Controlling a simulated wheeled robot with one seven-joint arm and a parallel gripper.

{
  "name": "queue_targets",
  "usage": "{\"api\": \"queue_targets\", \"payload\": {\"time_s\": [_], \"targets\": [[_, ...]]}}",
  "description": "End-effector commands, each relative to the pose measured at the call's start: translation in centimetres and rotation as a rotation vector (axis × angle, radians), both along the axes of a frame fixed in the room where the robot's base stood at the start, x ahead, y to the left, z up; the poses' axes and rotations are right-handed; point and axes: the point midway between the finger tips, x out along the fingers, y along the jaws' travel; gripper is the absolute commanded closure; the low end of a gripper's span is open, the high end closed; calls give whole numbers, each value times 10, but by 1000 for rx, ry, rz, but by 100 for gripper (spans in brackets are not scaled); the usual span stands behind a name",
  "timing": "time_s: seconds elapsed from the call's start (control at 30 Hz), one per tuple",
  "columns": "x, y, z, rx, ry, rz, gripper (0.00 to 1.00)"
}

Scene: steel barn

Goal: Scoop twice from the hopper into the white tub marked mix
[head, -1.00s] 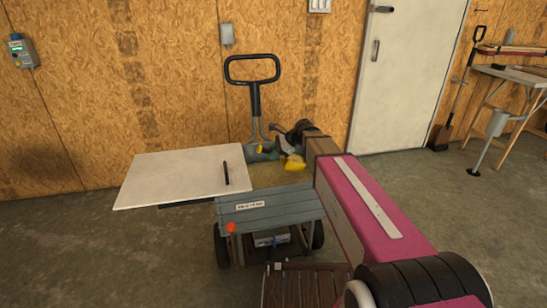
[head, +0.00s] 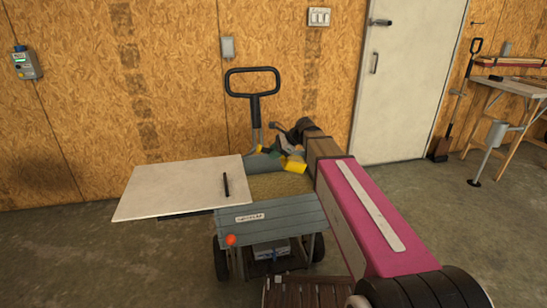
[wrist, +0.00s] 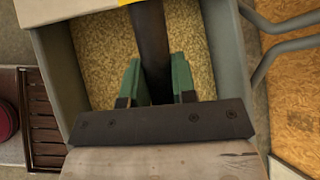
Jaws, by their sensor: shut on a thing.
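The hopper is a grey-blue slatted cart (head: 270,225) with a black pull handle, and tan grain (head: 270,187) shows in its open top. In the wrist view the grain (wrist: 100,50) lies between the hopper's grey walls (wrist: 231,60). My gripper (wrist: 156,80) is over the grain, its green fingers shut on a dark handle (wrist: 152,35). A yellow piece (head: 294,165) shows by the gripper in the head view. The scoop's bowl, and whether it touches the grain, cannot be made out. No white tub marked mix is recognisable.
A brown slatted piece (head: 310,290) is in front. A wooden wall and white door (head: 403,80) close the back. A worktable (head: 520,85) stands far right. Concrete floor at left is clear.

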Motion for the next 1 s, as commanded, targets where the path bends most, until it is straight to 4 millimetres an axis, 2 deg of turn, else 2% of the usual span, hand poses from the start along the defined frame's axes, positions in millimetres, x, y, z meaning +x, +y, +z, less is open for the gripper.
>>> {"api": "queue_targets", "payload": {"time_s": [1.0], "targets": [[0,0,62,0,-1,0,94]]}}
